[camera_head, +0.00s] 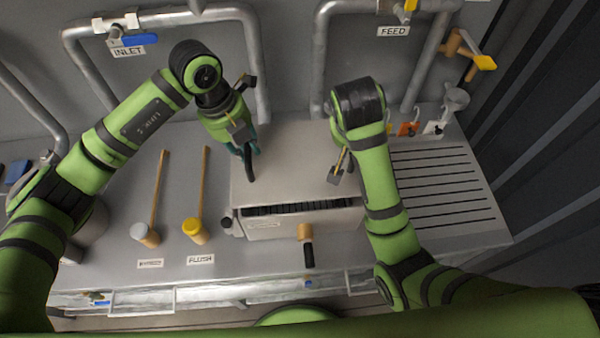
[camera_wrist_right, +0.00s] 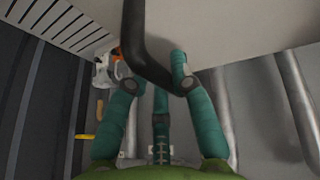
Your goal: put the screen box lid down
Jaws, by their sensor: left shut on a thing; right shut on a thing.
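The screen box (camera_head: 290,226) stands on the bench in the middle of the head view, with its pale grey flat lid (camera_head: 290,150) above it. A dark comb-like strip (camera_head: 300,208) shows below the lid's front edge. I cannot tell how far the lid is from seated. My left gripper (camera_head: 248,155) is shut on a dark curved handle (camera_head: 250,173) at the lid's left. My right gripper (camera_wrist_right: 158,85) is shut on another dark handle (camera_wrist_right: 148,50), held between its teal fingers. In the head view, my right arm hides most of that gripper.
Two mallet-like tools, one with a white head (camera_head: 145,235) and one with a yellow head (camera_head: 195,231), lie left of the box. A short dark-handled tool (camera_head: 307,248) is at its front. A slatted drain panel (camera_head: 435,190) lies right. Pipes (camera_head: 255,60) and valves line the back wall.

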